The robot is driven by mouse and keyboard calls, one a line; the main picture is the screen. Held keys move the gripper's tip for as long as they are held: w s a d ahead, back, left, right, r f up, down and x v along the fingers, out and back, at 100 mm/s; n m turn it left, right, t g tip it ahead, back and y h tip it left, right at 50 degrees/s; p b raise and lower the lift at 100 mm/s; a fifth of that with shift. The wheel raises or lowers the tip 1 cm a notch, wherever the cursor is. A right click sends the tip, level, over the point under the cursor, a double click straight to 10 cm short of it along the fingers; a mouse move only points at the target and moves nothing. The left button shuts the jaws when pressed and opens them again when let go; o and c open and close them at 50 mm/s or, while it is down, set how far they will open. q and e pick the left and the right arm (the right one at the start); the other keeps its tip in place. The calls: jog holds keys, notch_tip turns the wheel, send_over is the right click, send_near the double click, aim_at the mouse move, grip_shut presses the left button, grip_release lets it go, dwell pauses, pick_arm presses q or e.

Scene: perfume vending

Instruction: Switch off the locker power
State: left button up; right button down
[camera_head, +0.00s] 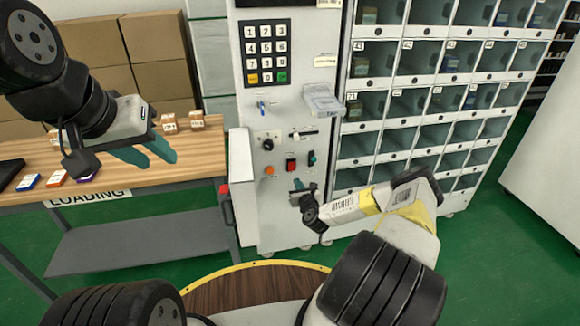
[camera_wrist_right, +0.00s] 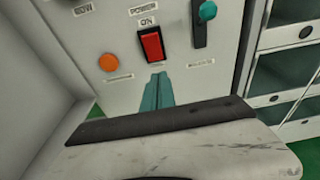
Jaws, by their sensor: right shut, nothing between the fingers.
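The locker's control panel (camera_head: 270,112) faces me beside the locker compartments. On its lower part is a red rocker switch (camera_head: 291,165), also in the right wrist view (camera_wrist_right: 151,45), with "POWER" and "ON" printed above it. A small label below it is too blurred to read. My right gripper (camera_head: 298,184) is in front of the panel, just below the switch. In the right wrist view its teal fingers (camera_wrist_right: 158,90) are together and empty, their tips a little under the switch; contact cannot be told. My left gripper (camera_head: 153,154) is over the table, fingers apart and empty.
An orange button (camera_wrist_right: 108,62) is left of the switch and a teal-knobbed lever (camera_wrist_right: 207,12) is right of it. A keypad (camera_head: 266,53) is higher up. A wooden table (camera_head: 120,180) with small boxes stands left. Locker compartments (camera_head: 410,105) fill the right.

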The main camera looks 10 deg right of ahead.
jog(key=s+f, duration=0.1)
jog(key=s, duration=0.7)
jog(key=shift+d+f, duration=0.2)
jog(key=s+a+r+n+g+y, duration=0.15)
jog(key=r+n+g, duration=0.25)
jog(key=r+n, duration=1)
jog(key=s+a+r+n+g, duration=0.1)
jog(key=s+r+n+g, duration=0.25)
jog(key=r+n, duration=0.95)
jog(key=s+r+n+g+h, duration=0.2)
jog(key=s+r+n, duration=0.2)
jog(key=s+r, duration=1.1)
jog(key=s+a+r+n+y, duration=0.1)
jog(key=s+a+r+n, duration=0.1)
jog(key=s, duration=0.5)
jog(key=s+a+r+n+y, duration=0.1)
jog(key=s+a+r+n, duration=0.1)
jog(key=s+r, duration=0.3)
jog(key=shift+s+r+n, duration=0.2)
jog(key=shift+s+n, duration=0.3)
jog(key=shift+s, duration=0.65)
